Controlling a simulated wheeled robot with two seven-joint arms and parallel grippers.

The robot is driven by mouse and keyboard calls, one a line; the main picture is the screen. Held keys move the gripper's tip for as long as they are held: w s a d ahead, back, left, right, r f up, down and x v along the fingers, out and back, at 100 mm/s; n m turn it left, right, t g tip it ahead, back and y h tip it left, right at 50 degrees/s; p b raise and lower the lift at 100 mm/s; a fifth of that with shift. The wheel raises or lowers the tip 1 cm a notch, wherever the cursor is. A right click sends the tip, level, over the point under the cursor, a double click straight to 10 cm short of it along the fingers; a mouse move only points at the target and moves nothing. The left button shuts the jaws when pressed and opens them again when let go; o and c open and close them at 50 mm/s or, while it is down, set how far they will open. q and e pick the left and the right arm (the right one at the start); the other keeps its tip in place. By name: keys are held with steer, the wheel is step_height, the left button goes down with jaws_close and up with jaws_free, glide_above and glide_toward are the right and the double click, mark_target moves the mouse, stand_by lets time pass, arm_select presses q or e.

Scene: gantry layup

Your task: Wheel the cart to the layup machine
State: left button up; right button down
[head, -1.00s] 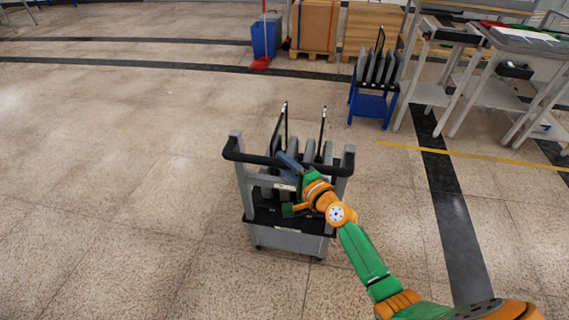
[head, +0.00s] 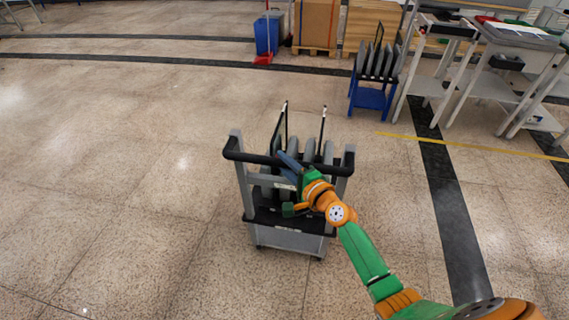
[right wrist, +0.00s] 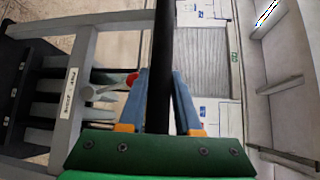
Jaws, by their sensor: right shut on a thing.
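The cart (head: 290,240) stands upright on the floor in the middle of the head view. It is grey with a black handle bar (head: 248,157) across its near top, and several grey panels (head: 308,152) stand upright in it. My right gripper (head: 288,163) reaches the handle from the lower right. In the right wrist view, its two blue fingers (right wrist: 160,85) lie on either side of the black bar (right wrist: 163,30), shut on it. My left gripper is out of view. I cannot make out which thing is the layup machine.
A blue rack (head: 371,98) with grey panels stands at the back right, beside grey workbenches (head: 490,85). A blue bin (head: 266,36) and wooden crates (head: 317,22) stand at the back. A yellow line (head: 480,152) crosses the right floor. The left floor is open.

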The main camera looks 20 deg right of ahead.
stand_by(0.3)
steer(key=c, duration=0.6)
jaws_free()
steer(key=v, duration=0.7)
steer(key=shift+p, duration=0.45)
